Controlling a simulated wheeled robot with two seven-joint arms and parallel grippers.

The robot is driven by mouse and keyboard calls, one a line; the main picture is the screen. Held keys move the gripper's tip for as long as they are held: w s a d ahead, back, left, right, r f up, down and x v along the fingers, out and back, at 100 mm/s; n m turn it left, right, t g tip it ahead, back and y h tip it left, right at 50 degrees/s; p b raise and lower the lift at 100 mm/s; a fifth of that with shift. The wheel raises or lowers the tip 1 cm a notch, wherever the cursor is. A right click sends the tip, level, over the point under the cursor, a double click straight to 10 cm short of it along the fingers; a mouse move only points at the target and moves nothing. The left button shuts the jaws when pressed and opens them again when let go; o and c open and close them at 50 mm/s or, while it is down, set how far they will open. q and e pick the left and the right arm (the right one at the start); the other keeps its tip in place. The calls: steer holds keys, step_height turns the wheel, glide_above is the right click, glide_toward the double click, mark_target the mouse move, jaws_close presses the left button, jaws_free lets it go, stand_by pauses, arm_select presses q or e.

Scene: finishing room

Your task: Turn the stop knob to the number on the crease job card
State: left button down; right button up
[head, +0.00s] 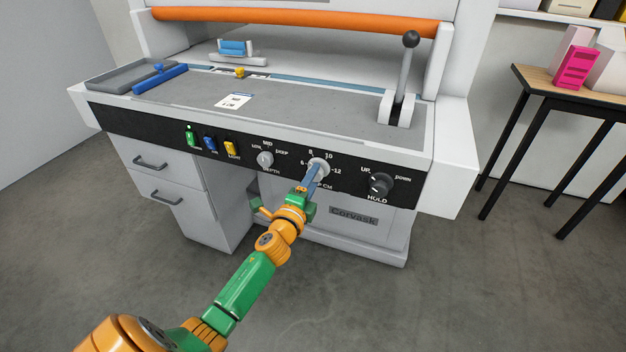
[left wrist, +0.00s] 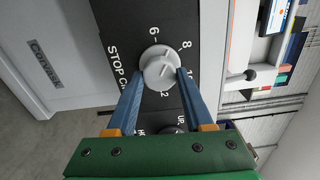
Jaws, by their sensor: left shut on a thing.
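The stop knob (head: 318,168) is a light grey round knob on the machine's black front panel, with 6, 8, 10 and 12 printed around it. My left gripper (head: 316,174) is shut on the knob. In the left wrist view, the two blue fingers (left wrist: 158,84) stand on either side of the knob (left wrist: 160,67). My right gripper is not in view.
Left of the stop knob are the depth knob (head: 265,159) and green, blue and yellow switches (head: 210,143). Right of it is the dark hold knob (head: 380,185). A lever (head: 406,75) stands on the bed's right. A blue bar (head: 160,78) lies at left.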

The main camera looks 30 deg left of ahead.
arm_select(q)
steer(key=n+p, duration=0.1)
steer(key=n, duration=0.5)
steer(key=shift+n, duration=0.4)
steer(key=shift+f, duration=0.1)
stand_by(0.3)
steer(key=shift+c, duration=1.5)
jaws_free()
steer(key=shift+s, duration=0.1)
steer(key=v, duration=0.7)
steer(key=shift+p, duration=0.3)
